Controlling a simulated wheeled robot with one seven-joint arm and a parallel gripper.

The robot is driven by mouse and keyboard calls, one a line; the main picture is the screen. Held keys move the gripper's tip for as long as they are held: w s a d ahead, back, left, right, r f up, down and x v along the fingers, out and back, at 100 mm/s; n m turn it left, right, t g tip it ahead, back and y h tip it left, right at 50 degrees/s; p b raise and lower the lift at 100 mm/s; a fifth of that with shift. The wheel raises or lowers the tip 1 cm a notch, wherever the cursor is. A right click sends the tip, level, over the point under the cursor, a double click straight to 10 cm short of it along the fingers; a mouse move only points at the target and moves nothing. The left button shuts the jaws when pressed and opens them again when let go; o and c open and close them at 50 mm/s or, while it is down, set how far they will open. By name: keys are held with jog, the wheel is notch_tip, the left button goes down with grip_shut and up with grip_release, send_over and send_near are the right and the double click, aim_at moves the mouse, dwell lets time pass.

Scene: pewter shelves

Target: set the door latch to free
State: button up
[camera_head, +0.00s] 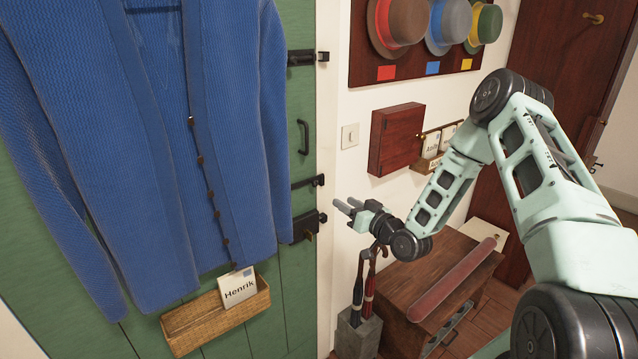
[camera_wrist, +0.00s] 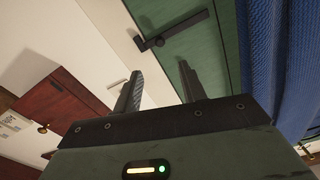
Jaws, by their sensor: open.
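The green door (camera_head: 297,270) stands at the left in the head view, with black fittings along its right edge. Which setting the latch is in cannot be told. My gripper (camera_head: 345,206) is open and empty, in front of the white wall just right of the lock box, apart from it. In the wrist view my gripper (camera_wrist: 160,90) points towards the door edge, where a black bar (camera_wrist: 172,33) shows.
A blue cardigan (camera_head: 110,130) covers much of the door, above a wicker basket (camera_head: 215,318) with a card. A red-brown wall cabinet (camera_head: 396,138), umbrella stand (camera_head: 358,335) and wooden chest (camera_head: 445,255) stand right of the door. Hats (camera_head: 447,25) hang above.

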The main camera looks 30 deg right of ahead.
aim_at(316, 184)
jog(key=w+p, duration=0.1)
jog(key=w, duration=0.3)
jog(key=w+a+p, duration=0.1)
jog(key=w+p, duration=0.1)
jog(key=w, duration=0.2)
jog(key=w+a+p, duration=0.1)
jog(key=w, duration=0.3)
jog(key=shift+w+a+p, duration=0.1)
jog(key=shift+a+p, duration=0.1)
jog(key=shift+p, duration=0.1)
jog(key=shift+c, duration=0.3)
grip_shut()
